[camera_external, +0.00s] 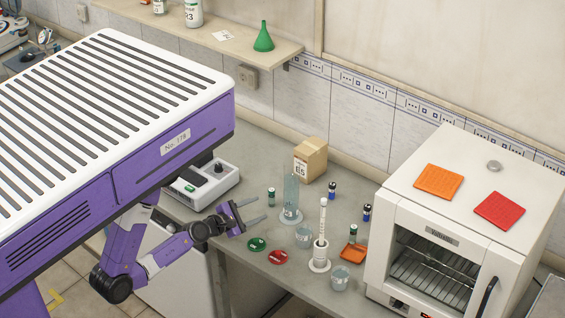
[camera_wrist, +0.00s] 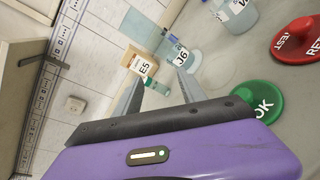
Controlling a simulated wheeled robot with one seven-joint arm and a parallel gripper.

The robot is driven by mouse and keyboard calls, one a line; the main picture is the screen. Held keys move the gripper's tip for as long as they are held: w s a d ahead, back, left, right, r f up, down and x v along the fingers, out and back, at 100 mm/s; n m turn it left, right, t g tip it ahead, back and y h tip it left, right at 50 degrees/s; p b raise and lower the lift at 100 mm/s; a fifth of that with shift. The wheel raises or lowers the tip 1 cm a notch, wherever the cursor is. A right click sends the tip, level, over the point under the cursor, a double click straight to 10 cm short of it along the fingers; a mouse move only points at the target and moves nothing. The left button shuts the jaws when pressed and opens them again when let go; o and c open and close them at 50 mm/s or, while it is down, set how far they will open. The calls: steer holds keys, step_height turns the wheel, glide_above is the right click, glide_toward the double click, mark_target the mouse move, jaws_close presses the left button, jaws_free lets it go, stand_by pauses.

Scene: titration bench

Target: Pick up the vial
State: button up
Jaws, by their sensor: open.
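Several small capped vials stand on the bench. One with a green label (camera_external: 271,197) stands left of the tall glass cylinder, just beyond my fingertips. Others are a dark-capped vial (camera_external: 332,190) near the box, a blue-labelled vial (camera_external: 367,212) and a green-labelled vial (camera_external: 353,230) near the oven. The task does not say which vial. My gripper (camera_external: 262,208) is open and empty above the bench, its fingers pointing right. In the wrist view, a small green item (camera_wrist: 152,84), perhaps the nearest vial, shows between my open fingers (camera_wrist: 159,74), apart from them.
The glass cylinder (camera_external: 291,192), a beaker (camera_external: 304,237) and a white stand (camera_external: 320,250) crowd the bench to the right. A cardboard box (camera_external: 311,158) stands behind. Green (camera_external: 257,244) and red (camera_external: 278,257) discs lie in front. An oven (camera_external: 440,245) bounds the right side.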

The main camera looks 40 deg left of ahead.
steer(key=w+d+r+m+t+h+b, duration=0.1)
steer(key=w+d+r+h, duration=0.15)
steer(key=d, duration=0.55)
steer(key=w+d+r+m+h+b, duration=0.1)
steer(key=w+d+h+b, duration=0.2)
steer(key=d, duration=0.5)
steer(key=w+d+r+m+g+h+p, duration=0.1)
steer(key=w+d+r+m+g, duration=0.1)
steer(key=w+d+r+m, duration=0.95)
steer(key=w+d+r+m+g+h, duration=0.2)
steer(key=w+d+r+m, duration=0.4)
steer(key=m, duration=1.1)
steer(key=m+g+y+p, duration=0.8)
steer(key=m+g, duration=0.4)
steer(key=m, duration=0.1)
glide_toward(354, 243)
steer(key=shift+w+d+r, duration=0.3)
steer(key=shift+w+r, duration=0.1)
steer(key=shift+s+f+g, duration=0.1)
steer(key=shift+f+g, duration=0.2)
steer(key=shift+x, duration=0.8)
steer(key=x, duration=0.2)
steer(key=p+x, duration=0.1)
steer(key=x, duration=0.2)
steer(key=shift+w+f, duration=0.25)
steer(key=shift+f, duration=0.1)
